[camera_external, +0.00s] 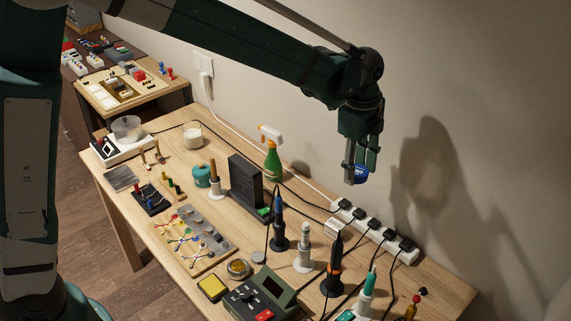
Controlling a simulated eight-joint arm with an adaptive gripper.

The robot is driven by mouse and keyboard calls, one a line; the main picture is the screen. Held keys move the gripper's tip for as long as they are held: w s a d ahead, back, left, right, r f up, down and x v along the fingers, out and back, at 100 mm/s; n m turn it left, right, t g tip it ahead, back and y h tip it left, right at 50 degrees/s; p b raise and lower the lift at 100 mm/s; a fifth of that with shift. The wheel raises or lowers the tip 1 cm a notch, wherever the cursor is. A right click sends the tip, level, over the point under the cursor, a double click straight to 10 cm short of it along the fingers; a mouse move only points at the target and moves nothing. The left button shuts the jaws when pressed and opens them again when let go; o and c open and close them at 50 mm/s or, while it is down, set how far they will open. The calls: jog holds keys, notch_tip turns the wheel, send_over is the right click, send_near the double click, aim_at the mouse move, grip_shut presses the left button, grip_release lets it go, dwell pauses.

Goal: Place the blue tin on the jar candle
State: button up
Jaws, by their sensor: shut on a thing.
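The blue tin (361,175) is held between the fingertips of my gripper (357,168), high above the back right part of the workbench. My gripper points down and is shut on the tin, and the fingers hide part of it. The jar candle (193,134), a pale cream candle in a clear glass, stands upright at the far left part of the bench. My gripper is well to the right of the candle and apart from it.
A green spray bottle (272,160) and a dark upright box (244,176) stand between the candle and my gripper. A white power strip (375,231) with plugs lies along the wall. Several upright soldering tools stand in front. A white scale (122,145) is left of the candle.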

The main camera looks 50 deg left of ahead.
jog(key=w+a+n+p, duration=0.1)
jog(key=a+n, duration=0.1)
jog(key=a, duration=1.1)
jog(key=w+a+n+p, duration=0.1)
jog(key=a+n, duration=0.2)
jog(key=a, duration=1.1)
jog(key=w+a+n+p, duration=0.1)
jog(key=a+n, duration=0.2)
jog(key=a, duration=1)
jog(key=shift+a+r+y, duration=0.1)
jog(key=shift+a+y, duration=0.05)
jog(key=shift+y, duration=0.25)
jog(key=s+a+n+p, duration=0.1)
jog(key=s+a+n, duration=0.45)
jog(key=a, duration=1.15)
jog(key=s+a+n+p, duration=0.2)
jog(key=s+a, duration=0.6)
jog(key=a, duration=0.9)
jog(key=shift+g, duration=0.4)
jog(key=shift+d+f, duration=0.15)
jog(key=shift+f, duration=1.25)
jog(key=shift+d+f, duration=0.1)
jog(key=shift+f, duration=1.25)
notch_tip(320, 180, down, 6)
jog(key=shift+f+b, duration=0.15)
jog(key=shift+b, duration=0.25)
jog(key=shift+f, duration=0.1)
